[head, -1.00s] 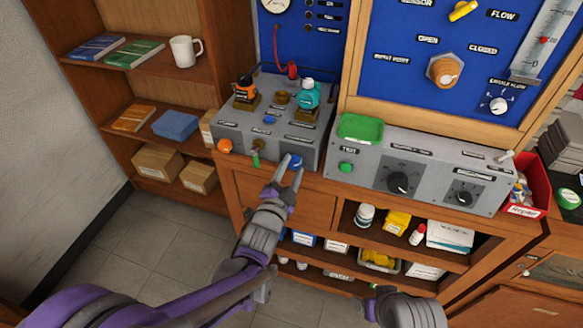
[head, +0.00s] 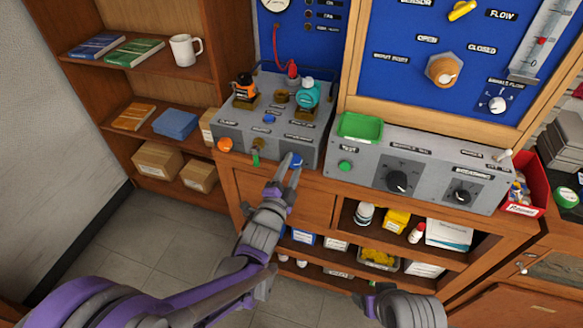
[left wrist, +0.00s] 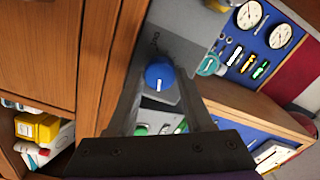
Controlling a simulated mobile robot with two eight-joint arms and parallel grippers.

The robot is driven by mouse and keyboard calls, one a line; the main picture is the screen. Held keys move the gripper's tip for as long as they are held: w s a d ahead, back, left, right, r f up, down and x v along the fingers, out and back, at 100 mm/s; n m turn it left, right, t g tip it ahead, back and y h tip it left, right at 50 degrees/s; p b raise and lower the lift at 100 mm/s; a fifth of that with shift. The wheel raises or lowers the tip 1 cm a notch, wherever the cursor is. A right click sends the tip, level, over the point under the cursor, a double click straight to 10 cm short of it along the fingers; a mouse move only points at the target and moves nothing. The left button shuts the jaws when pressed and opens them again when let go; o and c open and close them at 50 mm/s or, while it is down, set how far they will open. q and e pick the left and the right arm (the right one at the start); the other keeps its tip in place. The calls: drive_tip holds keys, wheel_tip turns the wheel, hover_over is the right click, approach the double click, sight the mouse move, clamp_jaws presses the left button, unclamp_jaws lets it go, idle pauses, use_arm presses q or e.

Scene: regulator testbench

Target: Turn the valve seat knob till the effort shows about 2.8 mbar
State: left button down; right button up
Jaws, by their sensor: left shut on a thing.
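A blue knob (head: 296,160) sits on the front right of the grey regulator box (head: 225,132). It also shows in the left wrist view (left wrist: 160,74) between my two fingers, with a white mark on its lower edge. My left gripper (head: 289,161) is shut on this knob, a finger on each side; in the left wrist view the fingers (left wrist: 160,90) reach up to it. The knob's label is too small to read.
An orange knob (head: 225,144) and a green-tipped lever (head: 256,158) are also on the box front. A grey console (head: 430,170) with black dials stands to the right, a green tray (head: 361,127) on it. Shelves with bottles lie below. Open floor is at lower left.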

use_arm(q)
drive_tip(key=shift+c, duration=1.5)
unclamp_jaws()
drive_tip(key=shift+s, duration=0.1)
drive_tip(key=v, duration=1)
drive_tip(key=shift+s, duration=0.3)
drive_tip(key=shift+a, duration=0.15)
drive_tip(key=s+a+n+g+y+p, duration=0.4)
drive_tip(key=a+n+g+y+p, duration=0.1)
drive_tip(key=a+n, duration=0.35)
drive_tip(key=s+a+n+g+p, duration=0.2)
drive_tip(key=s+n+g, duration=0.1)
drive_tip(key=s, duration=0.4)
drive_tip(key=s+a+r+n+g+p, duration=0.1)
drive_tip(key=s+a+n+g+p, duration=0.1)
drive_tip(key=s, duration=0.5)
drive_tip(key=shift+a+r+n+g+y, duration=0.3)
drive_tip(key=shift+a+n+g, duration=0.55)
drive_tip(key=shift+n, duration=0.4)
